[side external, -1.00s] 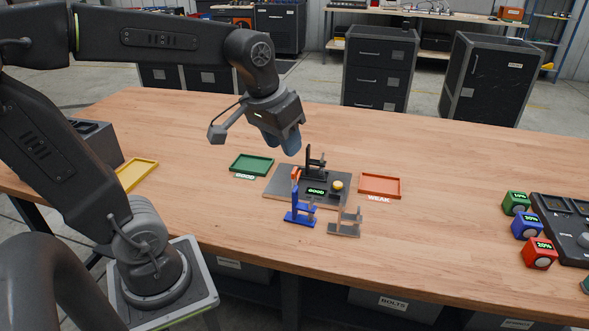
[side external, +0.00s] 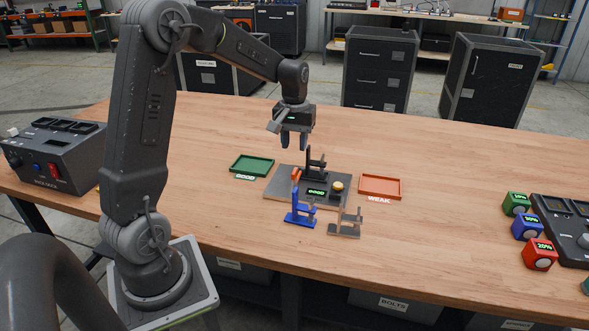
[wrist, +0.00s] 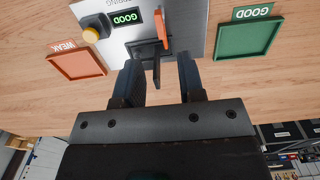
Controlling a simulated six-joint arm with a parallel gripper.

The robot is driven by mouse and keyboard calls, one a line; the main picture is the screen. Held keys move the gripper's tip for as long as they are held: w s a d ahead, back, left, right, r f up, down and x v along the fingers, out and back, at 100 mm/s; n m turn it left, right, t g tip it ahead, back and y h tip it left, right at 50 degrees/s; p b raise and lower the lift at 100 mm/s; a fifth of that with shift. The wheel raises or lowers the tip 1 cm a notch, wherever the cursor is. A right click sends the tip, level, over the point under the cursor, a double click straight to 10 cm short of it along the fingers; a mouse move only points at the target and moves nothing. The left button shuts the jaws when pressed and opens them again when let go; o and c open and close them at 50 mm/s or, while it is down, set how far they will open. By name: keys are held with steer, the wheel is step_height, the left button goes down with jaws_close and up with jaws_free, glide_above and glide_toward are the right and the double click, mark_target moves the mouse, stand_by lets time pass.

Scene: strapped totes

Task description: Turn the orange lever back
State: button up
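The orange lever (side external: 296,174) stands upright at the left side of a grey test plate (side external: 280,190). In the wrist view the lever (wrist: 162,28) shows beyond my fingers. A black fixture (side external: 315,165) stands at the back of the plate. The plate's display (side external: 316,192) reads GOOD in the wrist view, and a yellow button (side external: 338,187) sits right of it. My gripper (side external: 294,142) is above and behind the plate, fingers pointing down. In the wrist view my gripper (wrist: 160,75) has its fingers apart with nothing held between them; the fixture's dark part shows beyond the gap.
A green GOOD tray (side external: 252,166) lies left of the plate and an orange-red WEAK tray (side external: 380,187) right of it, both empty. A blue stand (side external: 300,215) and a grey-brown stand (side external: 345,224) are in front. Several coloured weight cubes (side external: 528,226) sit far right.

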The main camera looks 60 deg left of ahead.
mark_target(295, 171)
step_height(295, 171, down, 9)
steer(key=shift+r, duration=0.2)
steer(key=shift+c, duration=0.5)
jaws_close()
